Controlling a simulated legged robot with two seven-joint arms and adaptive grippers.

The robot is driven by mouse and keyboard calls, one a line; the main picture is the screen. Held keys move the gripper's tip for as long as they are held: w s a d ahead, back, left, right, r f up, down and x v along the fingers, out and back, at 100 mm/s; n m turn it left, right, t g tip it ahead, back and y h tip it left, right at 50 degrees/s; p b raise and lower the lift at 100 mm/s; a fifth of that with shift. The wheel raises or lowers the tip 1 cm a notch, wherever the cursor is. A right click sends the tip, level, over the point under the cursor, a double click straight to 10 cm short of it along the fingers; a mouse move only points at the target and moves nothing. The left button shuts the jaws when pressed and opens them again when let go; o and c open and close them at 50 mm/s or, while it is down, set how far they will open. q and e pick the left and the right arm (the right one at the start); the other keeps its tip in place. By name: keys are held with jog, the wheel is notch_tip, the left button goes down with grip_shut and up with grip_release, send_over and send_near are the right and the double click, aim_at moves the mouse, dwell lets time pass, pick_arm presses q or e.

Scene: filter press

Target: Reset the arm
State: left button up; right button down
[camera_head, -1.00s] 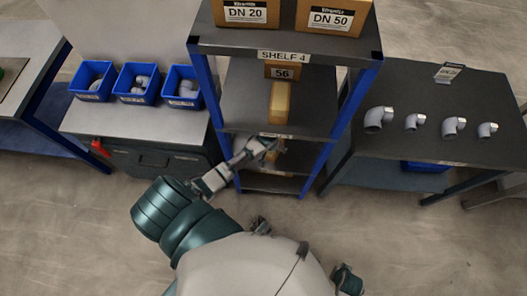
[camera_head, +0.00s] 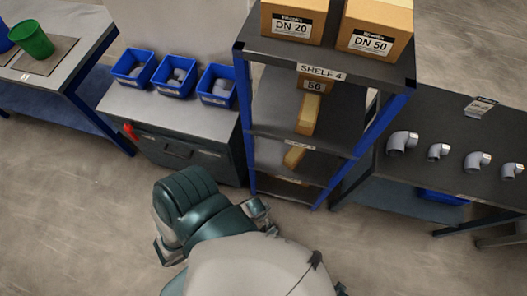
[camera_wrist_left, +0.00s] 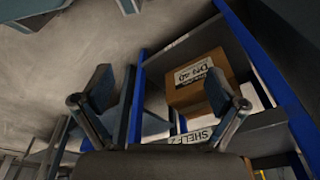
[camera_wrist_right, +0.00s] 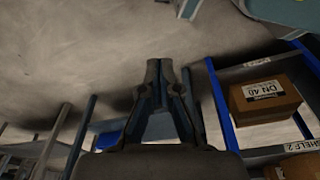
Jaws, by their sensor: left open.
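My left gripper (camera_wrist_left: 160,105) is open in the left wrist view, its two fingers wide apart with nothing between them. Beyond them are a shelf and a cardboard box labelled DN 40 (camera_wrist_left: 196,82). My right gripper (camera_wrist_right: 163,75) is shut and empty in the right wrist view, its fingers together. The DN 40 box also shows there (camera_wrist_right: 265,101), to the right of the fingers. In the head view my teal arm (camera_head: 190,200) is folded in beside my body, short of the shelf rack (camera_head: 340,68). I cannot tell the two grippers apart clearly there.
Boxes DN 20 (camera_head: 291,20) and DN 50 (camera_head: 374,28) stand on the rack's top. Blue bins (camera_head: 175,77) sit on the cabinet (camera_head: 185,125) to its left. Grey elbows (camera_head: 401,142) lie on the right table (camera_head: 450,120). A green cup (camera_head: 33,40) is at far left. Floor at lower left is free.

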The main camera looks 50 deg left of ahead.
pick_arm(q)
jog(key=shift+s+d+f, duration=0.1)
jog(key=shift+s+d, duration=0.3)
jog(key=shift+d, duration=0.05)
pick_arm(e)
jog(key=shift+d+f, duration=0.1)
jog(key=shift+d, duration=0.15)
pick_arm(q)
jog(key=s+f+p, duration=0.2)
jog(key=f, duration=0.1)
jog(key=shift+s+a+f, duration=0.15)
jog(key=shift+a+f, duration=0.1)
jog(key=shift+a, duration=0.15)
pick_arm(e)
jog(key=s+f, duration=0.2)
jog(key=f, duration=0.1)
jog(key=shift+s+f, duration=0.15)
pick_arm(q)
jog(key=shift+d, duration=0.1)
pick_arm(e)
jog(key=shift+d, duration=0.1)
